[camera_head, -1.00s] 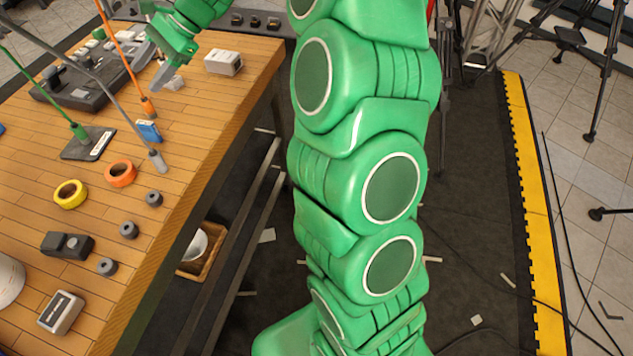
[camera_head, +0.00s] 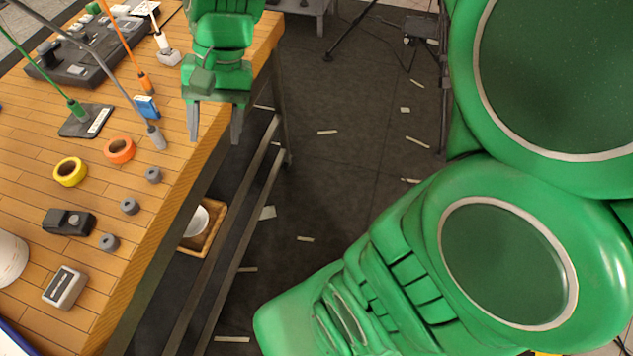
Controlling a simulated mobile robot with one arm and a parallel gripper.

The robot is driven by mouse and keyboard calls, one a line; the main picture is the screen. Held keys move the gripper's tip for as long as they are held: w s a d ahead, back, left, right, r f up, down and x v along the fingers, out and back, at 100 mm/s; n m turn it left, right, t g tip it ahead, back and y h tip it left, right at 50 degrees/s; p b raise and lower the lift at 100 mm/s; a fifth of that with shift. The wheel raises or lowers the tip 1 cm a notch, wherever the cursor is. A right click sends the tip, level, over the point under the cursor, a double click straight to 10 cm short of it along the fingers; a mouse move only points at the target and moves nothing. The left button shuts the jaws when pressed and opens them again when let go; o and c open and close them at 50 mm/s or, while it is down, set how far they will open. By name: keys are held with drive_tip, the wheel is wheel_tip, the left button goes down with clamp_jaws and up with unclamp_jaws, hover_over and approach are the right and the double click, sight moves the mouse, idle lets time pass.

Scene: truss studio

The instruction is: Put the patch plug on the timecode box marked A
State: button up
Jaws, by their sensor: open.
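A small pale box (camera_head: 169,58), apparently a timecode box, sits near the table's right edge, left of my gripper. A white plug-like piece (camera_head: 161,41) with a thin stem stands upright at this box; I cannot tell whether it is fully seated. No letter on the box is readable. My gripper (camera_head: 215,122) is open and empty, its two fingers pointing down over the table's right edge, apart from the box. Other cable ends stand on the table: a grey plug (camera_head: 157,138), an orange plug (camera_head: 145,85) and a green plug (camera_head: 77,108) on a dark plate.
The wooden table (camera_head: 150,205) also holds a dark mixer (camera_head: 75,72), a blue block (camera_head: 146,107), orange tape (camera_head: 120,150), yellow tape (camera_head: 70,172), a dark device (camera_head: 68,222), a grey-white device (camera_head: 65,287) and several grey knobs. Open floor lies right of the table.

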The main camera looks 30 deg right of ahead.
drive_tip(key=s+d+f+n+h, duration=0.1)
drive_tip(key=s+d+f+h, duration=0.1)
drive_tip(key=s+d, duration=0.3)
drive_tip(key=s+d+f+n+h, duration=0.1)
drive_tip(key=s+d, duration=0.3)
drive_tip(key=s, duration=0.6)
drive_tip(key=shift+s+d+f+n+h, duration=0.3)
drive_tip(key=shift+d+f+n+h, duration=0.15)
drive_tip(key=shift+n, duration=0.35)
